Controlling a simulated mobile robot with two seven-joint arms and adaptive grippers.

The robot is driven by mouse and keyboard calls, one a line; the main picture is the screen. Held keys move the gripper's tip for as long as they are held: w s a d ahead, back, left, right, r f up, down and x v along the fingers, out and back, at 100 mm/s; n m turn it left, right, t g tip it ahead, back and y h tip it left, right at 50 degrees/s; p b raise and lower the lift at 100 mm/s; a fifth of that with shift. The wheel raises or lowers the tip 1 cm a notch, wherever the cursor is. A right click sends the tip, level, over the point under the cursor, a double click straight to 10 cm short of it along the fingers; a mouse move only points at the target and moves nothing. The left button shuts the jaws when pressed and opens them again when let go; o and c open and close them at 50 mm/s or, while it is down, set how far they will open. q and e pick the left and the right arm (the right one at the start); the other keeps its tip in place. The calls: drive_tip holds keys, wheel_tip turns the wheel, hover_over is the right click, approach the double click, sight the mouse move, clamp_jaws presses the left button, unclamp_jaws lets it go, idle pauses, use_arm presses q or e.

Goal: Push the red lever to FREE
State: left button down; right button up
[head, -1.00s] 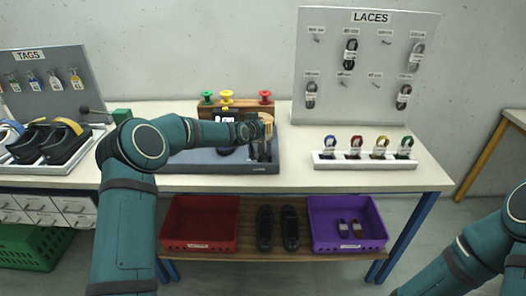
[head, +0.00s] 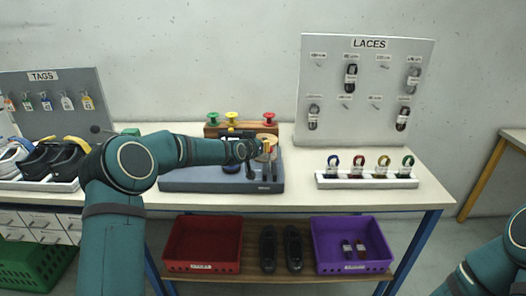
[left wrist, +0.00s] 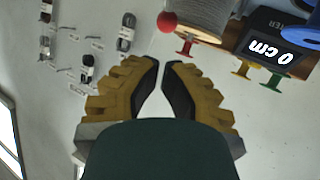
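The red lever's round knob (left wrist: 167,21) shows at the top of the left wrist view, beside a grey wound spool (left wrist: 198,18). Its shaft and the FREE marking cannot be made out. In the head view my left gripper (head: 268,158) is over the right part of the dark grey device base (head: 215,182), and it and its arm hide much of the device. In the left wrist view my left gripper (left wrist: 161,64) has its fingertips almost together, with nothing between them. The knob lies beyond the tips, apart from them. My right gripper is out of view.
A black meter (left wrist: 272,42) reads "0 cm". A wooden rack (head: 242,130) with green, yellow and red spools stands behind the device. The laces board (head: 365,90) and a white tray (head: 367,182) of laces are to the right. Black shoes (head: 55,160) are at left.

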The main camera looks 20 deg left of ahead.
use_arm(q)
drive_tip(key=r+v, duration=0.1)
drive_tip(key=v, duration=0.6)
drive_tip(key=shift+a+r, duration=0.25)
drive_tip(key=shift+r, duration=0.15)
drive_tip(key=shift+f, duration=0.1)
